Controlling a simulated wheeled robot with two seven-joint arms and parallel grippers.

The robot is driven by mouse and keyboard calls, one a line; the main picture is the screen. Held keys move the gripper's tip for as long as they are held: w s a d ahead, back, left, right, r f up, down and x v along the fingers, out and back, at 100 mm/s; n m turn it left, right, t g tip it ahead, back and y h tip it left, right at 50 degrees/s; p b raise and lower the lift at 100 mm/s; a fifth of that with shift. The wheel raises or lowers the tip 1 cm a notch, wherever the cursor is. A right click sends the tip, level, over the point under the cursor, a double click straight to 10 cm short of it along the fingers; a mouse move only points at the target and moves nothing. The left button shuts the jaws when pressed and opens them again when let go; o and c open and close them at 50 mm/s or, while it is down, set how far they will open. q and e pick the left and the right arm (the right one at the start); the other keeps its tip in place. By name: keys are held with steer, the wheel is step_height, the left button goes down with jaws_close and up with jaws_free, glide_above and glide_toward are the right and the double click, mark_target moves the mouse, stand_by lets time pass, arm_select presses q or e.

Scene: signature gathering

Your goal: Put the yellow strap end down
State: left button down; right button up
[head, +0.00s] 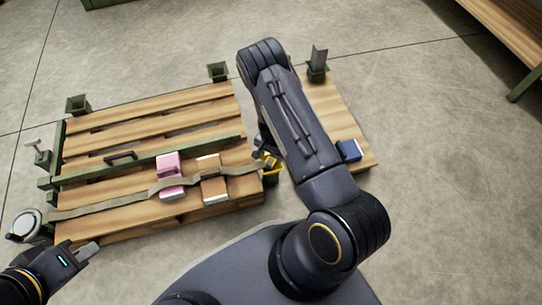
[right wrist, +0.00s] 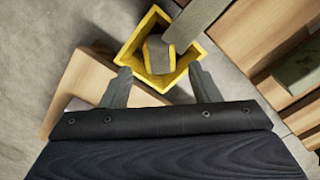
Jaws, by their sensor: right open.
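The grey-brown strap (head: 110,205) runs across the wooden platform, over a pink block (head: 170,178) and a brown-and-white block (head: 213,180), to yellow parts (head: 270,161) at the platform's right edge. In the right wrist view, the strap's end (right wrist: 158,55), grey with yellow edging, lies within the outline of an open yellow bracket (right wrist: 133,48); whether it touches the bracket is unclear. My right gripper (right wrist: 161,88) is open, its fingers apart and clear of the strap end, just below the bracket. My left gripper (head: 88,250) is by the platform's front left corner; its jaw gap is unclear.
The slatted platform (head: 150,110) has green rails and corner sockets. A narrower board (head: 330,105) with a dark blue block (head: 349,150) lies to the right, partly behind my right arm. A round device (head: 25,225) sits at the left.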

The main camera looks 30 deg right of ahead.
step_height(320, 180, up, 10)
steer(key=p, duration=0.4)
step_height(320, 180, up, 11)
steer(key=t+y, duration=0.1)
steer(key=y, duration=0.1)
glide_above(271, 160)
steer(key=a, duration=0.2)
steer(key=s+a+r+n+t+y, duration=0.1)
steer(key=s+r, duration=0.1)
steer(key=r, duration=0.5)
steer(key=s+a+r+n+t+y, duration=0.1)
steer(key=s+a+r+n, duration=0.1)
steer(key=r, duration=0.5)
steer(key=s+a+r+n+t, duration=0.1)
steer(key=s+r+n, duration=0.2)
steer(key=s+r, duration=0.3)
steer(key=s+a+r+n+t, duration=0.1)
steer(key=s+r+n, duration=0.3)
steer(key=s, duration=0.8)
steer(key=shift+s+a+r+t, duration=0.2)
steer(key=shift+a+r+t, duration=0.15)
steer(key=shift+r, duration=0.75)
